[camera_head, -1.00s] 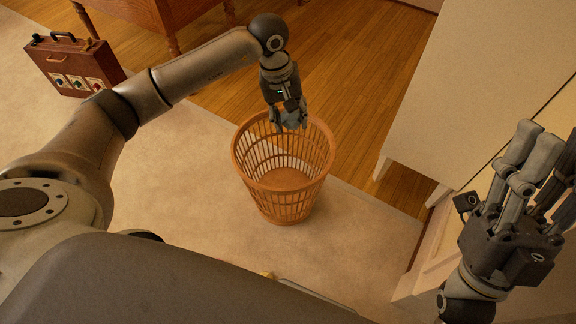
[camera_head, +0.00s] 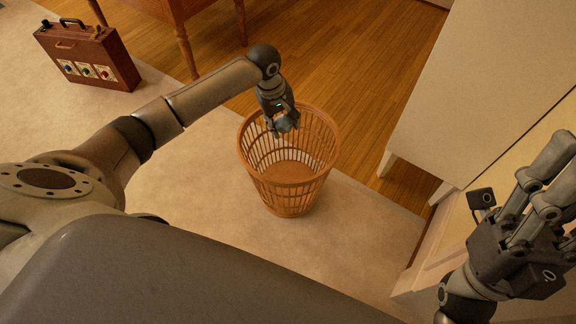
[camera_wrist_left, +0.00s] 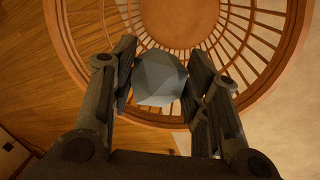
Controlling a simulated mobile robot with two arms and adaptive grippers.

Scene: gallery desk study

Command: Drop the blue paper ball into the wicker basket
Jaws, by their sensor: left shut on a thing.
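The wicker basket (camera_head: 290,190) stands upright on the pale carpet in the head view, and its slatted inside looks empty. My left gripper (camera_head: 284,126) is over the back left part of the basket's opening, pointing down. In the left wrist view, the left gripper (camera_wrist_left: 160,90) is shut on the blue paper ball (camera_wrist_left: 160,78), a faceted grey-blue lump between its fingers, with the basket's rim (camera_wrist_left: 150,118) and slats behind it. In the head view the ball is mostly hidden by the fingers. My right gripper (camera_head: 535,195) is at the right edge, its fingers spread and empty.
A brown case (camera_head: 88,55) stands on the carpet at the upper left, near a wooden table's legs (camera_head: 187,50). A pale cabinet (camera_head: 480,90) stands to the right of the basket. Open carpet (camera_head: 215,190) lies left of the basket.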

